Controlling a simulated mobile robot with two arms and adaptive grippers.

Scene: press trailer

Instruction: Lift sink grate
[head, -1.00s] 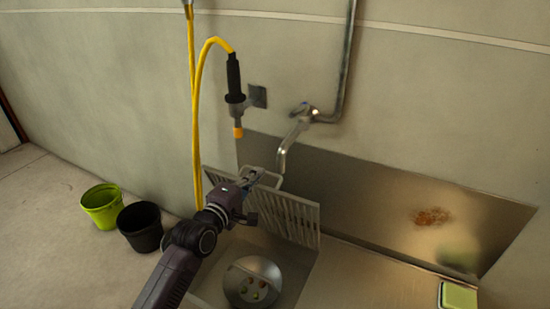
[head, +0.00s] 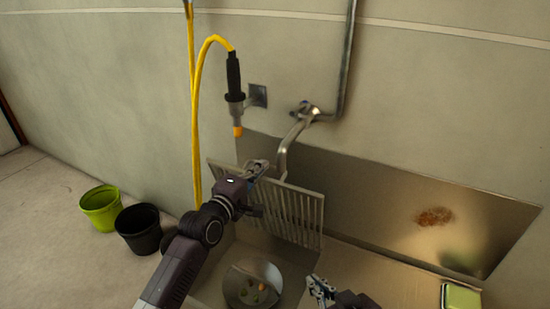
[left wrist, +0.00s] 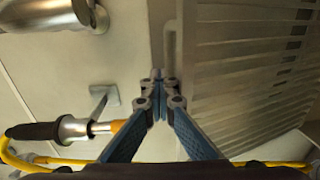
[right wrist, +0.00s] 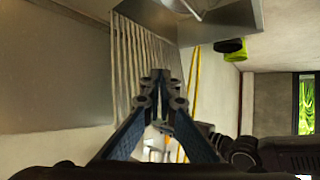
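The sink grate (head: 285,215) is a slatted metal panel with a handle loop, standing steeply tilted over the sink's back. It also shows in the left wrist view (left wrist: 250,80) and the right wrist view (right wrist: 140,50). My left gripper (head: 262,168) is at its upper edge. In the left wrist view its fingers (left wrist: 160,80) are together at the handle bar (left wrist: 172,45), seemingly shut on it; the exact contact is hard to see. My right gripper (head: 318,288) is over the sink's front right, apart from the grate. Its fingertips (right wrist: 160,78) are together and hold nothing visible.
The sink basin (head: 290,262) holds a round shiny dish (head: 265,272) with several small pieces. The faucet (head: 292,138) and yellow-hosed sprayer (head: 235,95) are close behind the left gripper. A green sponge-like block (head: 460,297) is at right. Green (head: 100,208) and black (head: 140,228) buckets stand left.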

